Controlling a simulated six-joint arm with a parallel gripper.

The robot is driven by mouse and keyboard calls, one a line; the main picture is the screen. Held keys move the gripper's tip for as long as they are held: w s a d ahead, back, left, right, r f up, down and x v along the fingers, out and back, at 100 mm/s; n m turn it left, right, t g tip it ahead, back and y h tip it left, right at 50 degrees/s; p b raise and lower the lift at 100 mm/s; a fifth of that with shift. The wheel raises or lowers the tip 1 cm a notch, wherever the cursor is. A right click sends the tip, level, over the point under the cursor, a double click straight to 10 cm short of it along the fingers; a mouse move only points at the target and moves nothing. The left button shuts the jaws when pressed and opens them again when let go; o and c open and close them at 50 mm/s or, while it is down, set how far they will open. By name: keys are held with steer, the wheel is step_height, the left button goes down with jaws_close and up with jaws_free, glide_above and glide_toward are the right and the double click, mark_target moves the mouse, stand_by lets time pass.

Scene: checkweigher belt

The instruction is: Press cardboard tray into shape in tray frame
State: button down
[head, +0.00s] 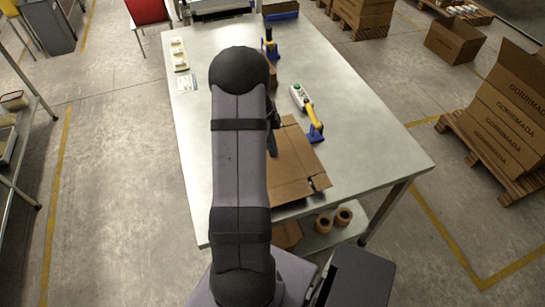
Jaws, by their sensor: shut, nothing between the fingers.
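A brown cardboard sheet (295,165), which looks like the cardboard tray, lies mostly flat at the near middle of the metal table. Its right front corner shows dark slots, and its left part is hidden behind my arm. My arm crosses the view from the bottom. Part of my gripper (272,148) shows as a dark shape right of the arm, over the cardboard's left side. It is shut, with nothing seen in it. I cannot clearly make out a tray frame. Blue fixtures with yellow handles stand at the cardboard's far right (315,122) and farther back (270,47).
A light control box with a green button (300,96) lies beyond the cardboard. A pale strip with small items (179,55) lies at the table's left edge. The table (365,140) is clear on the right. Tape rolls (333,220) sit below the table's front edge.

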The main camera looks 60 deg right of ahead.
steer(key=shift+f, duration=0.25)
steer(key=shift+f+b, duration=0.35)
steer(key=shift+b, duration=0.2)
steer(key=shift+f+b, duration=1.25)
steer(key=shift+f, duration=0.35)
steer(key=shift+r, duration=0.1)
step_height(320, 180, up, 11)
steer(key=p, duration=0.7)
steer(key=shift+w, duration=0.1)
